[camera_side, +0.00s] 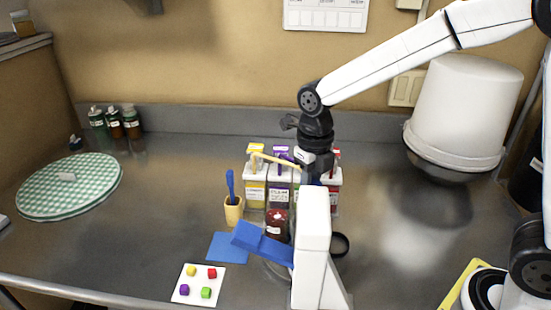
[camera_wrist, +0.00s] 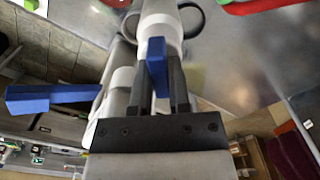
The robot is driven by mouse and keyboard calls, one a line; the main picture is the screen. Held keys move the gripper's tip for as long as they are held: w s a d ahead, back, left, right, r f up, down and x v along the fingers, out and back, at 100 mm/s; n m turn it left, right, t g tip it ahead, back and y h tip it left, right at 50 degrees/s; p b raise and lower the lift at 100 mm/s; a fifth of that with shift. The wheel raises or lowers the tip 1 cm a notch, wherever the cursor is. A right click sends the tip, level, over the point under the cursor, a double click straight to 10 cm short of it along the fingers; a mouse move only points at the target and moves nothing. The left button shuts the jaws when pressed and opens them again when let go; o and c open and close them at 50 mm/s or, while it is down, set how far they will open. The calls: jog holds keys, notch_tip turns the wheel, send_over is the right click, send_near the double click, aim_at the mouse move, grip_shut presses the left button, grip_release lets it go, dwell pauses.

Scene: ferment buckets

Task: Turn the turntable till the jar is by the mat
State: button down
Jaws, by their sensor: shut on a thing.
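A dark red jar (camera_side: 277,220) with a pale label stands at the centre in the side view, left of a white upright stand (camera_side: 312,240). A small blue mat (camera_side: 227,248) lies on the worktop left of the jar. The turntable is mostly hidden; a grey curved edge (camera_side: 275,270) low behind the stand may be part of it. A blue bar (camera_side: 262,244) slants out leftward from the stand. My gripper (camera_side: 314,180) is above the stand, pointing down. In the wrist view my gripper (camera_wrist: 160,85) is shut on a blue piece (camera_wrist: 156,55) between its dark fingers.
Containers with yellow (camera_side: 256,185) and purple (camera_side: 280,185) tops stand close behind the jar. A yellow cup (camera_side: 234,212) holds a blue tool. A white tile (camera_side: 199,286) bears several coloured cubes. A green checked round mat (camera_side: 70,185) lies far left.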

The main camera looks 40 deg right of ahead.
jog(key=shift+r, duration=0.1)
dwell(0.3)
jog(key=c, duration=0.6)
grip_release()
jog(key=shift+r, duration=3.85)
